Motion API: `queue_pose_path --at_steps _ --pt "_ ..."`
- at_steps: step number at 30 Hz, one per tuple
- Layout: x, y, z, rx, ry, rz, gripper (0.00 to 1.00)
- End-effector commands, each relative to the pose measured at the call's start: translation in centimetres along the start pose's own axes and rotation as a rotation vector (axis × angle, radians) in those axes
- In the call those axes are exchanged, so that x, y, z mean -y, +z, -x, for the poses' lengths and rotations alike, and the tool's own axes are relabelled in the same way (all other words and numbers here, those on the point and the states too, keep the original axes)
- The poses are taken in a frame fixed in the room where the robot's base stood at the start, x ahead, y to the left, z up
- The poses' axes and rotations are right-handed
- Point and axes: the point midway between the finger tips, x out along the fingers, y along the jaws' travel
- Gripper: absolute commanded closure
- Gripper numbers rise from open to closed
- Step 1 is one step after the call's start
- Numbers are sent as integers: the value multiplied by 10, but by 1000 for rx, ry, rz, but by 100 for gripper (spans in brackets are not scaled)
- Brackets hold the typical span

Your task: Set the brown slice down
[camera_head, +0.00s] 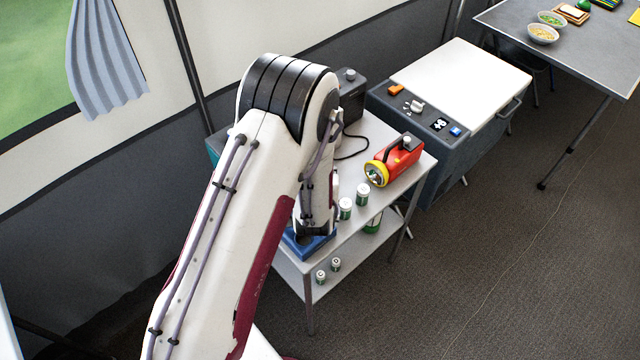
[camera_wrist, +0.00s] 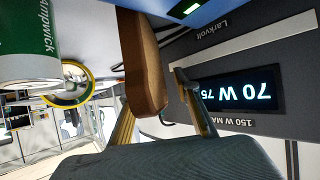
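The brown slice (camera_wrist: 142,65) shows large in the wrist view, standing on edge from the top of the picture down to my fingers. My gripper (camera_wrist: 160,95) has one finger at the slice's left underside and the other close along its right side; it looks shut on the slice. The exact contact at the right fingertip is hard to see. In the head view my own arm hides the gripper and the slice. A dark Larkvolt device with a lit display (camera_wrist: 235,90) and a blue surface (camera_wrist: 212,12) lie just beyond the slice.
The small white table (camera_head: 347,232) carries a red-yellow flashlight (camera_head: 396,160), green-white cans (camera_head: 345,208) and a blue item (camera_head: 308,246) beneath my wrist. A green-white can (camera_wrist: 28,45) is close at left in the wrist view. A white-topped chest (camera_head: 455,80) stands beside the table.

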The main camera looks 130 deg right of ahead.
Motion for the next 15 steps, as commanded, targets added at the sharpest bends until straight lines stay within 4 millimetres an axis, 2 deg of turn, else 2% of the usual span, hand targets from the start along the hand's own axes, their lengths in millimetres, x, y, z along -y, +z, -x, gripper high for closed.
queue_pose_path --at_steps 6,7,10,15 --pt "0 0 0 0 0 0 69" --pt "0 0 0 0 0 0 74" --pt "0 0 0 0 0 0 100" --pt "0 0 0 -1 0 0 100"
